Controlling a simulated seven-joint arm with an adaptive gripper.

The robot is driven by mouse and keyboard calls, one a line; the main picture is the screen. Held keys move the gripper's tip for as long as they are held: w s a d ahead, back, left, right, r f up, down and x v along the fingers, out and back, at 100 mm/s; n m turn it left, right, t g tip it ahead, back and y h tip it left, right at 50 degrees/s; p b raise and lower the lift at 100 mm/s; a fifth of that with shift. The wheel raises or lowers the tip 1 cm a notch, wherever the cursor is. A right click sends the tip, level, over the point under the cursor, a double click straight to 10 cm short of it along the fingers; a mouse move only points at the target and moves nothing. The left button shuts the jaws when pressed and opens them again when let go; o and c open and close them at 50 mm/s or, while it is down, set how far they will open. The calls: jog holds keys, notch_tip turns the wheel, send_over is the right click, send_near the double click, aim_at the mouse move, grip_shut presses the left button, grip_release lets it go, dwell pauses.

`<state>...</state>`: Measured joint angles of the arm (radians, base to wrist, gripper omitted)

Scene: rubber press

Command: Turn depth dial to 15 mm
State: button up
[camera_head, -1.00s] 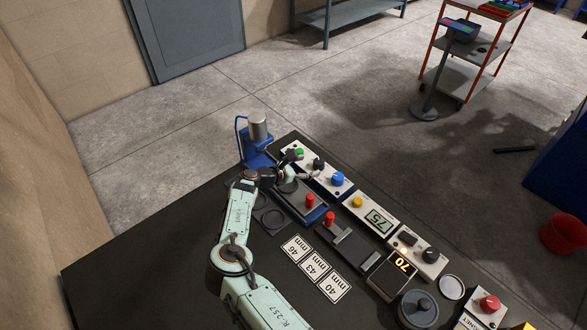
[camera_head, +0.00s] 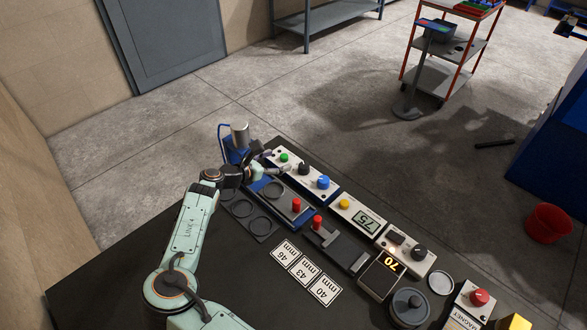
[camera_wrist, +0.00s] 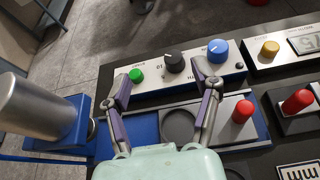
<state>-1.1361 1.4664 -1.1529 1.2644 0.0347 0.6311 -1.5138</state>
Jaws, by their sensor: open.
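A black dial (camera_wrist: 174,62) with a white pointer line sits on a light control panel (camera_wrist: 150,82), between a green button (camera_wrist: 136,75) and a blue knob (camera_wrist: 218,51). Its scale and most of its label are too small or hidden to read. In the head view the black dial (camera_head: 304,169) and blue knob (camera_head: 323,182) also show. My gripper (camera_wrist: 164,84) is open and empty. Its two fingers point toward the panel, one near the green button and one near the blue knob, with the black dial between and beyond the tips in the picture.
A grey metal cylinder (camera_wrist: 38,108) on a blue stand is close on the left. Red knobs (camera_wrist: 242,111) stand right of my gripper.

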aim_at(304, 166)
jog(key=d+n+t+y, duration=0.4)
jog(key=d+n+y, duration=0.4)
jog(key=y, duration=0.1)
jog(key=shift+n+y, duration=0.3)
jog(key=f, duration=0.6)
jog(key=shift+w+f, duration=0.15)
jog(key=shift+w, duration=0.1)
jog(key=shift+w+f, duration=0.2)
jog(key=shift+f, duration=0.1)
jog(key=x, duration=0.6)
jog(key=shift+w+a+f, duration=0.1)
jog(key=shift+w+f, duration=0.05)
jog(key=shift+w, duration=0.05)
grip_shut()
